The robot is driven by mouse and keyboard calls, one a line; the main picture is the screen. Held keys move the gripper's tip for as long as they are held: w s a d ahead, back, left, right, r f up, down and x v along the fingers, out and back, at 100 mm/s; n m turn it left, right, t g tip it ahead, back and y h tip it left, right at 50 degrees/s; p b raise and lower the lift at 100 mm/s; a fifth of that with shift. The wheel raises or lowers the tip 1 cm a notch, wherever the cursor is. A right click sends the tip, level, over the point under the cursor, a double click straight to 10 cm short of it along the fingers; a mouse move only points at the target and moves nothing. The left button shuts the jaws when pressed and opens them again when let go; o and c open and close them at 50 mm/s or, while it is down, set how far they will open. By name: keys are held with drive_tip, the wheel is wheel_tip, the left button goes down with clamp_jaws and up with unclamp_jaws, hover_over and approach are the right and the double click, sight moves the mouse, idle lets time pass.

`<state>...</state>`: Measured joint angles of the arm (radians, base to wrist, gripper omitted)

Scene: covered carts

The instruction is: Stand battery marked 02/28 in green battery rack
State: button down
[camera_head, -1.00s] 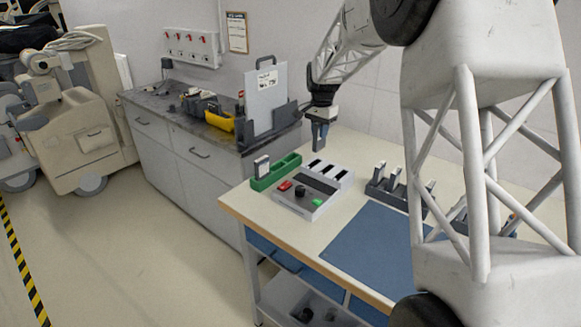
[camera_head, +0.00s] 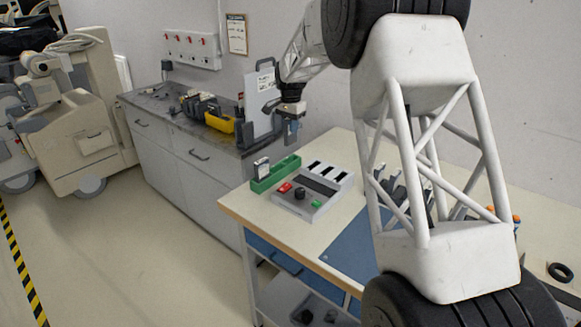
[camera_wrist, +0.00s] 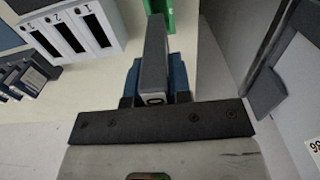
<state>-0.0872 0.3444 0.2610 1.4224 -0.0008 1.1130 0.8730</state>
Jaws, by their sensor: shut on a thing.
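My gripper (camera_head: 291,131) is shut on a grey battery and holds it in the air behind the green battery rack (camera_head: 286,172). In the wrist view the gripper (camera_wrist: 157,82) has the battery (camera_wrist: 155,48) between its two blue fingers. A pale label with a "0" shows near the fingers; the rest of its marking is hidden. Another battery (camera_head: 262,166) with a light label stands in the rack's left end. Its marking is too small to read.
My arm partly hides a dark holder with batteries. A grey counter (camera_head: 190,135) with a yellow bin (camera_head: 219,121) and an upright clipboard-like panel stands behind.

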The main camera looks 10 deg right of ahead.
sight(291, 138)
drive_tip(key=shift+f, duration=2.45)
drive_tip(key=shift+f, duration=0.1)
drive_tip(key=shift+f, duration=2.4)
drive_tip(key=shift+f, duration=0.2)
drive_tip(key=c, duration=1.1)
unclamp_jaws()
drive_tip(key=shift+o, duration=0.2)
wheel_tip(291, 138, up, 12)
drive_tip(key=shift+f, duration=0.15)
drive_tip(key=shift+r, duration=0.35)
